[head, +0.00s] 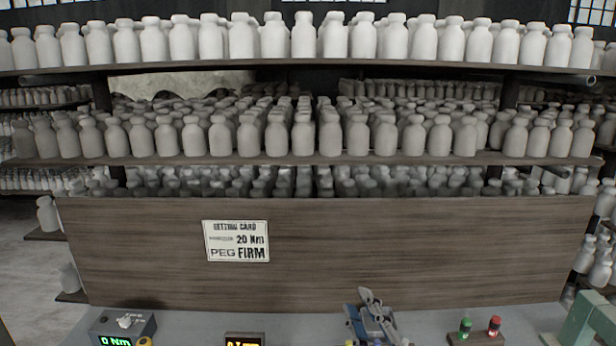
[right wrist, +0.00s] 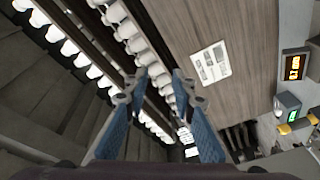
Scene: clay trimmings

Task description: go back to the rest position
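My right gripper (head: 372,312) shows low in the head view, right of the middle, raised in front of the workbench. In the right wrist view its two blue-padded fingers (right wrist: 160,90) stand apart with nothing between them, so it is open and empty. My left gripper is not clearly seen in either view.
A wooden panel (head: 420,245) with a setting card (head: 236,241) reading "20 Nm" and "PEG FIRM" stands behind the grey bench. A box (head: 122,326) reading "0 Nm", an orange display (head: 244,339), a holder with green (head: 465,326) and red (head: 494,326) pieces, and a green frame (head: 585,320) line the bench. Bottle-filled shelves (head: 300,161) stand behind.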

